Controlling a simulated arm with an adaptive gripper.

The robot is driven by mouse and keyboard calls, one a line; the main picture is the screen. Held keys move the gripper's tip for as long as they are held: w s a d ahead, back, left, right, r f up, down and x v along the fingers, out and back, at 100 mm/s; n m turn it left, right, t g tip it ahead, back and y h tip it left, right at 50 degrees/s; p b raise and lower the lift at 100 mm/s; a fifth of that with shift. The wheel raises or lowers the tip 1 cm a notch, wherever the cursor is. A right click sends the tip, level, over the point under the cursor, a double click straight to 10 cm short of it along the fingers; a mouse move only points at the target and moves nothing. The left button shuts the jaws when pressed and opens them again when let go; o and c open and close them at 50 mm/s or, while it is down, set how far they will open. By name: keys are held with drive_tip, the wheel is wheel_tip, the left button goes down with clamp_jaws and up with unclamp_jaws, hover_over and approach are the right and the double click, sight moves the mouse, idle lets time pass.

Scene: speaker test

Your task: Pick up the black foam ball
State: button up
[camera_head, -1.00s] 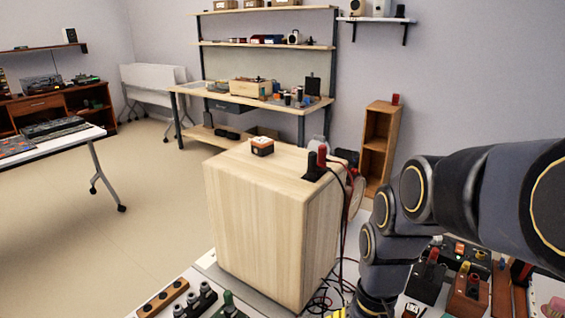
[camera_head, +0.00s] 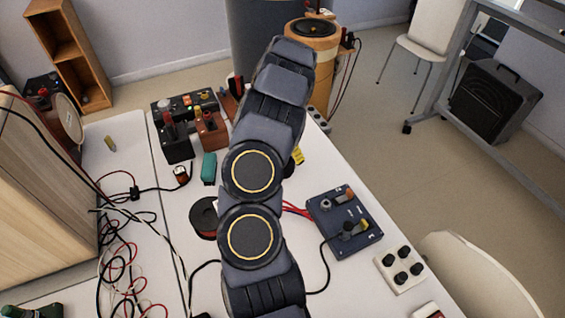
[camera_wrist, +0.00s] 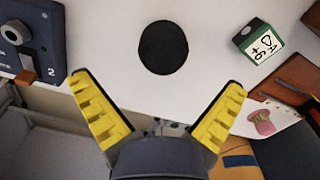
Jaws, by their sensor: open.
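The black foam ball (camera_wrist: 163,47) shows in the wrist view as a dark round shape on the white table (camera_wrist: 110,30), beyond my fingertips and roughly midway between them. My gripper (camera_wrist: 157,84) is open, with its two yellow-padded fingers spread wide and nothing between them. The ball and the fingers are apart in the picture. In the head view my arm covers the middle of the table, and I cannot make out the ball there. Only a small yellow piece, perhaps a finger of my gripper, shows beside the arm.
A blue control box (camera_head: 345,222) and a white box with black knobs (camera_head: 400,270) lie right of my arm. A teal block (camera_head: 209,168), a dark reel (camera_head: 204,218) and loose cables (camera_head: 125,255) lie left. A green-and-white block (camera_wrist: 257,40) is right of the ball.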

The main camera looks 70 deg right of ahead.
drive_tip(key=f, duration=0.7)
drive_tip(key=shift+w+d+f, duration=0.2)
drive_tip(key=c, duration=1)
